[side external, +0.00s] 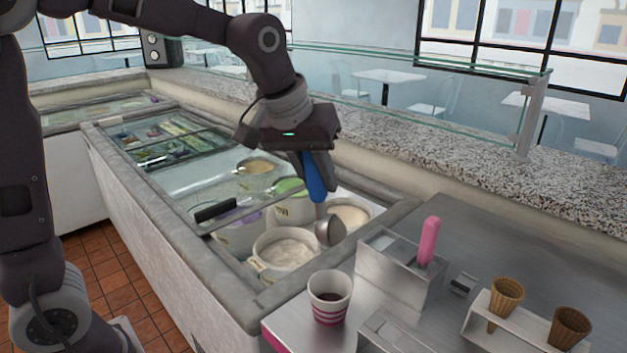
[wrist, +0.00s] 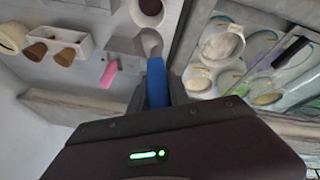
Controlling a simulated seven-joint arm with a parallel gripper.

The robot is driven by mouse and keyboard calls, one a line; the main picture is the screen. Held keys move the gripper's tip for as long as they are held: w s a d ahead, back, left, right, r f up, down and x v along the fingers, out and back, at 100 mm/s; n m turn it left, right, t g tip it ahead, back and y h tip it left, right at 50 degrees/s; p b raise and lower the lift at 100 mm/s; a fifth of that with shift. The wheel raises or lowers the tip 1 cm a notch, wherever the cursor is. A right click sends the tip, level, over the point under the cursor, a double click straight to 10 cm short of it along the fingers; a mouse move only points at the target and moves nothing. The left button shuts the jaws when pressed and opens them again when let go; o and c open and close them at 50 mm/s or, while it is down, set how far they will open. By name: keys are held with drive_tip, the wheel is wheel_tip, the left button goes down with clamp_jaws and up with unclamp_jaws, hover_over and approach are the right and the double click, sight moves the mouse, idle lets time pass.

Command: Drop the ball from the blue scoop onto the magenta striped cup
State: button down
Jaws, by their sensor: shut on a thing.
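My gripper (side external: 318,178) is shut on the handle of the blue scoop (side external: 314,185) and holds it pointing down over the near end of the freezer. The scoop's metal head (side external: 330,231) hangs near the front tubs; no ball can be made out in it. In the wrist view the scoop (wrist: 157,84) extends from between the fingers. The white cup with magenta stripes (side external: 330,300) stands upright on the counter corner, apart from the scoop and nearer the side camera. Something dark brown shows inside it. The cup also appears at the top of the wrist view (wrist: 136,14).
Open tubs, including a pale one (side external: 285,250), sit in the freezer (side external: 215,275). A metal holder (side external: 400,278) with a pink-handled scoop (side external: 429,240) stands right of the cup. Two cones (side external: 507,294) stand in a white rack. A glass guard (side external: 480,105) runs behind.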

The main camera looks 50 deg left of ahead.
sight(321, 202)
drive_tip(key=shift+s+d+r+m, duration=0.25)
drive_tip(key=shift+s+r, duration=0.05)
drive_tip(key=shift+s, duration=0.2)
drive_tip(key=shift+s+d+r+m, duration=0.2)
drive_tip(key=shift+s+r+m, duration=0.1)
drive_tip(key=shift+s, duration=0.2)
drive_tip(key=shift+g+y, duration=0.3)
drive_tip(key=shift+y, duration=0.4)
drive_tip(key=f, duration=0.1)
drive_tip(key=d+f, duration=0.1)
drive_tip(key=f, duration=0.2)
drive_tip(key=shift+w+d+f, duration=0.2)
drive_tip(key=shift+w+f, duration=0.05)
drive_tip(key=shift+f, duration=0.15)
drive_tip(key=d+f+y, duration=0.1)
drive_tip(key=w+d+m+g+y, duration=0.1)
drive_tip(key=y, duration=0.1)
drive_tip(key=shift+d+f, duration=0.4)
drive_tip(key=shift+w+d+f+y, duration=0.25)
drive_tip(key=shift+d+y, duration=0.15)
drive_tip(key=shift+y, duration=0.3)
idle(0.9)
